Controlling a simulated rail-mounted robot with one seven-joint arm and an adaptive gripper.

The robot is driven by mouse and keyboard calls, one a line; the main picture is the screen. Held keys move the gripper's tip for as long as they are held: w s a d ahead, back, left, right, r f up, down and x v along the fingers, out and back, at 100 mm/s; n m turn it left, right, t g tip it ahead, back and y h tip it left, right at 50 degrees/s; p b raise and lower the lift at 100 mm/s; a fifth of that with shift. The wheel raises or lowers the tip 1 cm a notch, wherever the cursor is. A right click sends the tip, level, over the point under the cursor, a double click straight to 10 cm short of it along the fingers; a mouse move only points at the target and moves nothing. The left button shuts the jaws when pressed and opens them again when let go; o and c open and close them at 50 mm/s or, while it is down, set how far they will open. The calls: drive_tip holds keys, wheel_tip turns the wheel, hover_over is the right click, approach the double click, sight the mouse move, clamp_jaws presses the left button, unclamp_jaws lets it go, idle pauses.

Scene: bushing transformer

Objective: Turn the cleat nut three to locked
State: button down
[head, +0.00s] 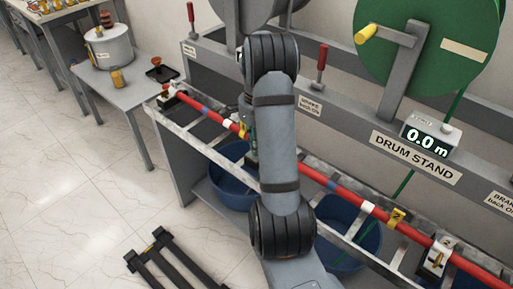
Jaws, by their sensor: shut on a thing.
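A red cable (345,192) runs along the pale ladder-like tray from upper left to lower right. A cleat (436,259) with a white number plate holds the cable at the lower right; the plate seems to read 2. Another cleat (171,91) sits at the tray's far left end. My gripper (249,138) is mostly hidden behind my arm, down at the tray beside the cable in the middle. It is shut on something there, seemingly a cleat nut. That nut, its number and its angle are hidden by my arm.
The drum stand (416,158) with a green drum (432,38) and a 0.0 m display (430,135) rises behind the tray. Blue tubs (350,240) stand below. A side table (125,85) with a metal pot is at left.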

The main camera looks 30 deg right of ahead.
idle(0.4)
drive_tip(key=c, duration=1.8)
unclamp_jaws()
drive_tip(key=shift+o, duration=0.2)
wheel_tip(320, 180, up, 12)
wheel_tip(320, 180, down, 12)
drive_tip(key=shift+r, duration=0.1)
